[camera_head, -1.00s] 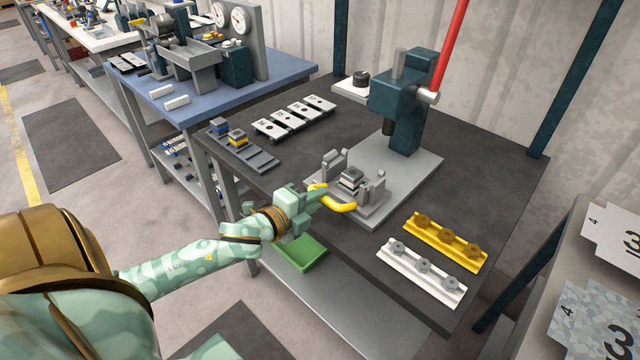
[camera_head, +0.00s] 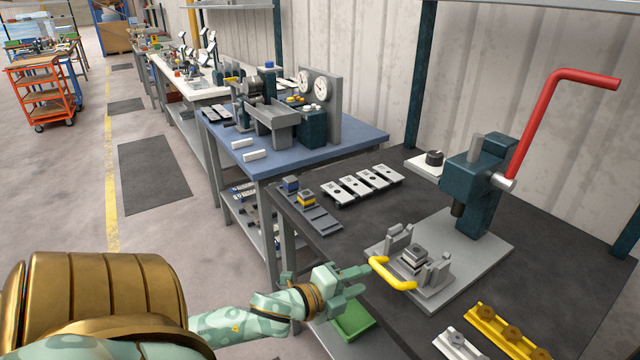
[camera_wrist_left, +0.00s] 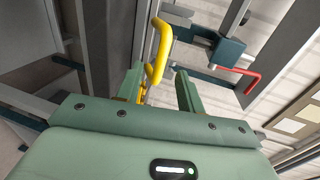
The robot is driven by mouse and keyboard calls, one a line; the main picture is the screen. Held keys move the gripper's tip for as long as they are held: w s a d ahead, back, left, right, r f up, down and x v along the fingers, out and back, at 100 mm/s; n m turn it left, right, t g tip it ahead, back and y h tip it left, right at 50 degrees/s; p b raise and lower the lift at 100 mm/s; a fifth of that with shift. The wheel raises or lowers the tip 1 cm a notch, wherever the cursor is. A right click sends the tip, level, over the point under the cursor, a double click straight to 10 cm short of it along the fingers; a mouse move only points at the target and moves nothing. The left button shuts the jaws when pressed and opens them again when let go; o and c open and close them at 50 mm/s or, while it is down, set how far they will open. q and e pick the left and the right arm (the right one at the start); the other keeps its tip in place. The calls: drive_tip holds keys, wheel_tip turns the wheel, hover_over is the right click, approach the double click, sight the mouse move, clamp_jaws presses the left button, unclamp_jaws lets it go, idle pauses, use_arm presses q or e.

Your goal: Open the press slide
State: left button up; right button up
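The press (camera_head: 482,185) is a dark teal body on a grey base plate (camera_head: 480,255), with a red lever. The press slide (camera_head: 425,290) is a grey carriage at the front of that plate, carrying a small stacked block between upright brackets. Its yellow handle (camera_head: 393,276) faces my left gripper (camera_head: 362,281). The gripper's fingers are apart and point at the handle from the left. In the left wrist view, the yellow handle (camera_wrist_left: 160,52) shows beyond and between the open fingers (camera_wrist_left: 160,88). I cannot tell whether they touch it. My right gripper is out of view.
The dark bench top (camera_head: 375,215) also holds pale plates (camera_head: 362,182), a stepped tray (camera_head: 312,214) with small blocks, and a yellow rack (camera_head: 505,333) with a white rack (camera_head: 460,342). A green bin (camera_head: 354,318) sits below the front edge.

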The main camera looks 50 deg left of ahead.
use_arm(q)
drive_tip(key=d+p+v, duration=0.1)
drive_tip(key=v, duration=1)
drive_tip(key=shift+s+a+p, duration=0.25)
drive_tip(key=shift+a+p, duration=0.05)
drive_tip(key=shift+a, duration=0.1)
